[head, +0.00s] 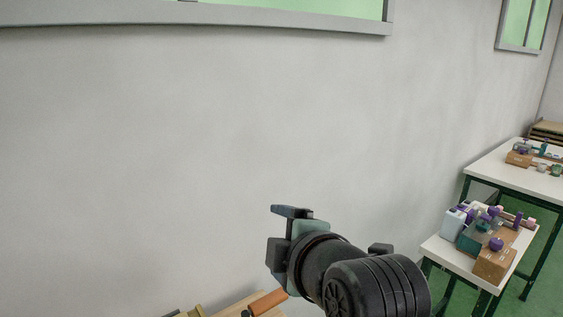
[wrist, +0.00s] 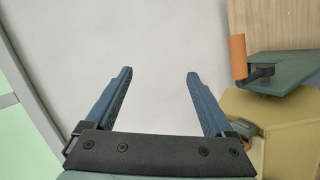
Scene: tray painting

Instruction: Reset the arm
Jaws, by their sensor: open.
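My gripper (wrist: 158,80) is open and empty in the wrist view. Its two blue fingers are spread apart, with only the pale wall behind them. In the head view my gripper (head: 290,212) shows at the end of my dark arm, low in the middle of the picture, in front of the wall. It appears raised, and nothing is seen touching it. The fingers are partly hidden there by the wrist.
At the right, a white table (head: 433,243) carries boxes and purple items. Another white table (head: 490,166) stands behind it. In the wrist view, an orange cylinder (wrist: 238,57) and a green board (wrist: 290,70) lie right of my fingers. The wall (head: 150,150) fills the left.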

